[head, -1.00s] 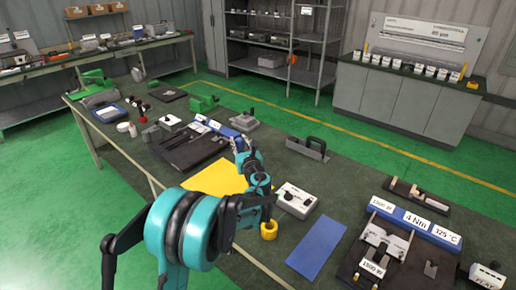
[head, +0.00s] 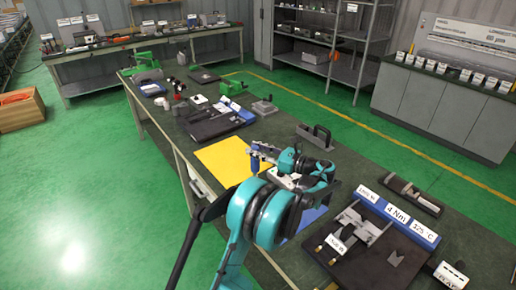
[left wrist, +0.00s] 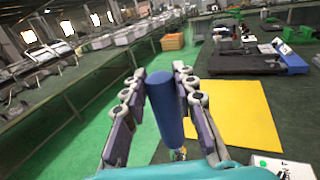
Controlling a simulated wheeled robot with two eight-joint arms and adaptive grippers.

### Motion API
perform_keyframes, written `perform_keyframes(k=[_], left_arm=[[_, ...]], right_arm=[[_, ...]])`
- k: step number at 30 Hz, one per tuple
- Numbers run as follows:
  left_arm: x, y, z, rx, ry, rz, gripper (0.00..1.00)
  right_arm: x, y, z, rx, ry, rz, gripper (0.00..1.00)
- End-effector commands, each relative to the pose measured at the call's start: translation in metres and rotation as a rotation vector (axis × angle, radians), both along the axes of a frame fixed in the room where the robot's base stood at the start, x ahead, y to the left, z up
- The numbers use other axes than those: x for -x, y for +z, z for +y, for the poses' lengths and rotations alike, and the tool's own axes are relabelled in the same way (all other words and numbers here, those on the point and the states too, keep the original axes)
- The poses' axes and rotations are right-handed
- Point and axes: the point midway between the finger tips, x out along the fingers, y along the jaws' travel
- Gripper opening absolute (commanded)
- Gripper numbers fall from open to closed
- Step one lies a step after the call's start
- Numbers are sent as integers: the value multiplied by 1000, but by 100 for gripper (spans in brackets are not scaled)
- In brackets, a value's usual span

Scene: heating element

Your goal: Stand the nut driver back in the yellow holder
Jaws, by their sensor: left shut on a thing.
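The nut driver shows as a thick blue handle (left wrist: 165,108) between the two fingers of my left gripper (left wrist: 158,82) in the left wrist view. A small metallic part shows at the lower end of the handle. In the head view the left gripper (head: 262,150) is over the far right part of the yellow sheet, with the blue handle (head: 255,163) below its fingers. The gripper is shut on the handle. The yellow holder cannot be made out in either current view; my left arm covers part of the bench in the head view. My right gripper is not in view.
The yellow sheet (head: 222,160) lies flat on the bench. A white box (head: 284,182) and a blue sheet (head: 311,217) are partly behind my arm. A handled grey block (head: 315,136) stands farther back. A dark fixture board (head: 365,262) occupies the near right.

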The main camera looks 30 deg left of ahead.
Motion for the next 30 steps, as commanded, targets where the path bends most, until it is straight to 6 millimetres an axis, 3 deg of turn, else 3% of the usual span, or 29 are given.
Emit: perform_keyframes(k=[11,30], left_arm=[[0,-4,-1,-1,-1,0,0],[0,-56,-1,-1,-2,0,0]], right_arm=[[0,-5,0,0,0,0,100],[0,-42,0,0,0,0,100]])
